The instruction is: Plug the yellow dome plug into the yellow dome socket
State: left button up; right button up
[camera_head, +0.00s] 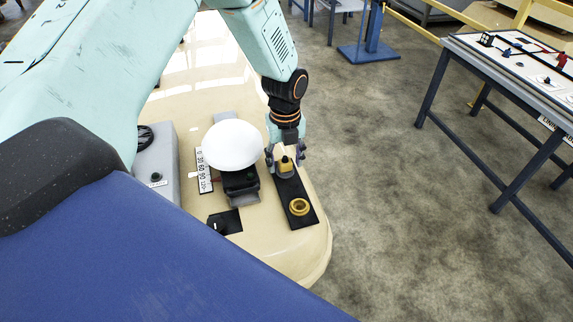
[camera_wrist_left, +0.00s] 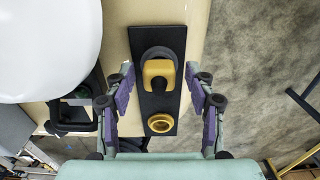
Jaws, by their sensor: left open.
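The yellow dome plug (camera_head: 286,165) stands at the far end of a black plate (camera_head: 291,189) on the cream trolley top. It also shows in the left wrist view (camera_wrist_left: 159,72), with a dark round base around it. The yellow dome socket (camera_head: 299,207), a ring with an opening, sits at the near end of the same plate and shows in the wrist view (camera_wrist_left: 160,123). My left gripper (camera_head: 286,160) is open, with its fingers on either side of the plug. In the wrist view, gaps show between the fingers and the plug. My right gripper is not in view.
A white dome (camera_head: 233,145) on a black base stands close left of the plate. A grey box with a black wheel (camera_head: 157,157) and a numbered scale (camera_head: 204,170) are farther left. A table (camera_head: 513,68) stands at right, beyond open floor.

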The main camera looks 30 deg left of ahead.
aim_at(285, 161)
pick_arm(q)
jog(key=shift+s+r, duration=0.1)
jog(key=shift+s, duration=0.05)
jog(key=shift+c, duration=1.2)
jog(key=c, duration=0.5)
grip_shut()
jog(key=shift+r+p, duration=2.45)
jog(key=shift+r, duration=0.55)
